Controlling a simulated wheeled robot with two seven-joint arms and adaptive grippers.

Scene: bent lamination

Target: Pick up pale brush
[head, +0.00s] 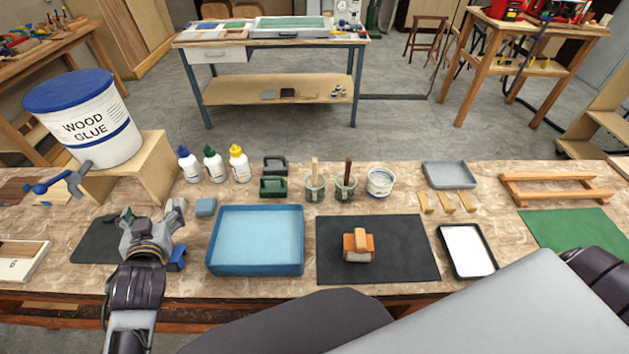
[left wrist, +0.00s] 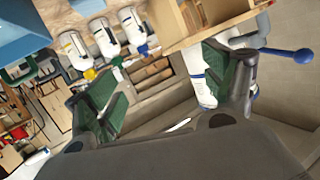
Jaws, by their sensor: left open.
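The pale brush (head: 315,172) stands upright in a glass jar (head: 315,188) at the back of the bench, its light wooden handle pointing up. A second brush with a dark brown handle (head: 347,172) stands in the jar just to its right. My left gripper (head: 152,216) is over the dark mat at the left of the bench, well left of the pale brush and apart from it. In the left wrist view its green-padded fingers (left wrist: 165,65) are spread with nothing held between them. I cannot make out the pale brush in that view. My right gripper is not in view.
A glue bucket (head: 95,130) stands on a wooden stand (head: 152,165). A white pot (head: 380,183) is right of the jars.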

